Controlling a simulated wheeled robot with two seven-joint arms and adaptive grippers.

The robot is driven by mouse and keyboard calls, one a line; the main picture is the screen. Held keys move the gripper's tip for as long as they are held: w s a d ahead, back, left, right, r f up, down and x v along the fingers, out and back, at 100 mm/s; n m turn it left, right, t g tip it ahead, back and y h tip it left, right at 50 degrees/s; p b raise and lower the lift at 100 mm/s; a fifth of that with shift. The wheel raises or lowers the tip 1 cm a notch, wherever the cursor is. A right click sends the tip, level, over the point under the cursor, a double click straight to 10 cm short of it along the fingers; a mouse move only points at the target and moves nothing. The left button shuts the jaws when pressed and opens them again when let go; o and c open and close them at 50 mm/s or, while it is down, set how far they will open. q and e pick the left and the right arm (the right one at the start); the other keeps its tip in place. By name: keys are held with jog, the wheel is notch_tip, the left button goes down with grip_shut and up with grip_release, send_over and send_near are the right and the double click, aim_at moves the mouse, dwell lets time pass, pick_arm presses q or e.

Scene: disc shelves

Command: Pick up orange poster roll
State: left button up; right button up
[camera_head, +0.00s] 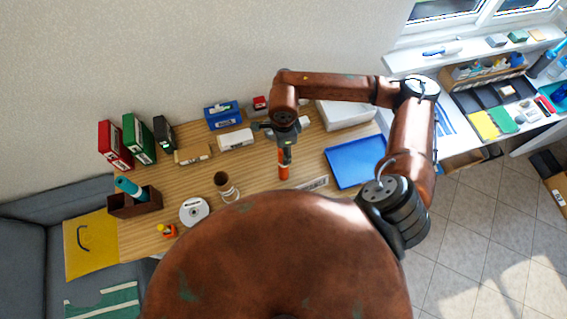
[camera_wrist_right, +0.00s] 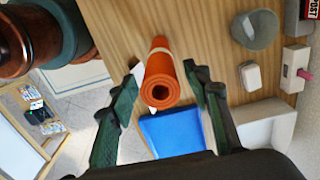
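The orange poster roll (camera_head: 283,172) stands upright on the wooden table, with a pale band around it. In the right wrist view the roll (camera_wrist_right: 163,80) shows its hollow end toward the camera. My right gripper (camera_head: 285,150) is above the roll, pointing down. In the wrist view its two dark fingers (camera_wrist_right: 162,68) are spread on either side of the roll, with a visible gap at each side. My left gripper is not in view.
A blue tray (camera_head: 357,162) lies right of the roll and a cup (camera_head: 226,188) stands left of it. A white disc stack (camera_head: 194,211), a brown box (camera_head: 133,208) and red, green and black binders (camera_head: 138,139) are farther left. A white box (camera_head: 345,115) is behind.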

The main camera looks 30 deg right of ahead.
jog(key=c, duration=1.1)
jog(key=shift+c, duration=0.2)
jog(key=shift+r, duration=0.2)
